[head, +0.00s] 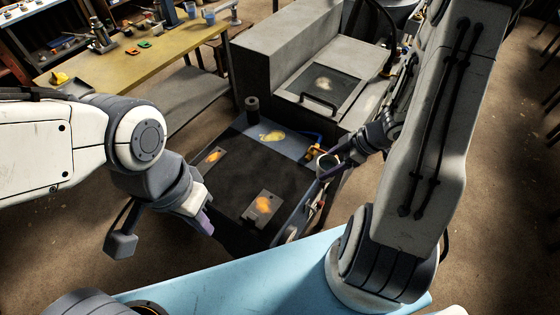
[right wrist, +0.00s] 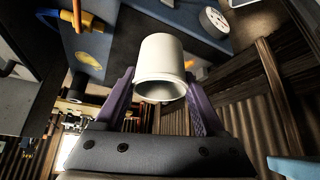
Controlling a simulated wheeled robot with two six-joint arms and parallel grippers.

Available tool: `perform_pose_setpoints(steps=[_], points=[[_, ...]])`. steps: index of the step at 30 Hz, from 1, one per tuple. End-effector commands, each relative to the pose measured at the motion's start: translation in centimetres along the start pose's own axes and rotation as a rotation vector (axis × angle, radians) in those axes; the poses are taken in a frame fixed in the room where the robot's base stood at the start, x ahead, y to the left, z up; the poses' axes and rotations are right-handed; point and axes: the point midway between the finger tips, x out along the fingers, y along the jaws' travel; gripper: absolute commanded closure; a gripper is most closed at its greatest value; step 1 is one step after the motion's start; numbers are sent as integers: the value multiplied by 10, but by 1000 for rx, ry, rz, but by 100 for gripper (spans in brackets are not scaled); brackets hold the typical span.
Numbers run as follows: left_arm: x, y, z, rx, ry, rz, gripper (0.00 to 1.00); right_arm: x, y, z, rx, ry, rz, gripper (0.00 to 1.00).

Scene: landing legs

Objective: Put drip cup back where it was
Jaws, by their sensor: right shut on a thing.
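The drip cup is a small white cup (right wrist: 162,68), held between the two purple fingers of my right gripper (right wrist: 162,98) in the right wrist view. In the head view the cup (head: 327,162) is small, with its dark round mouth upward, at the tip of my right gripper (head: 335,164). It is over the right edge of the dark-topped bench unit (head: 262,180). My left gripper (head: 204,221) hangs empty over the left front corner of that unit, its purple fingers partly hidden. I cannot tell how wide they are apart.
A grey block with a handled lid (head: 324,88) stands behind; a yellow workbench (head: 140,50) stands back left.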

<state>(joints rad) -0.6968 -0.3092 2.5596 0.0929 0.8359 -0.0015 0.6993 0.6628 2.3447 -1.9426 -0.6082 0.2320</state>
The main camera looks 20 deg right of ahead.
Motion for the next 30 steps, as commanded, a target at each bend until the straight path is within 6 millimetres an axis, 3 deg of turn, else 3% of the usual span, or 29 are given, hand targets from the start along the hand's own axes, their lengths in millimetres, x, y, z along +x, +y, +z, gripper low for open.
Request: perform_pose_setpoints(steps=[4, 12, 19, 23, 30], points=[[2, 0, 0, 0, 0, 0, 100, 15, 2, -9, -7, 1, -7, 100], [5, 0, 0, -1, 0, 0, 100, 77, 16, -39, -12, 0, -11, 100], [0, 0, 0, 0, 0, 0, 100, 114, 28, -57, -7, 0, -5, 100], [0, 0, 0, 0, 0, 0, 100, 122, 30, -58, -3, 0, -3, 100], [-5, 0, 0, 1, 0, 0, 100, 148, 30, -41, 1, 0, -4, 100]])
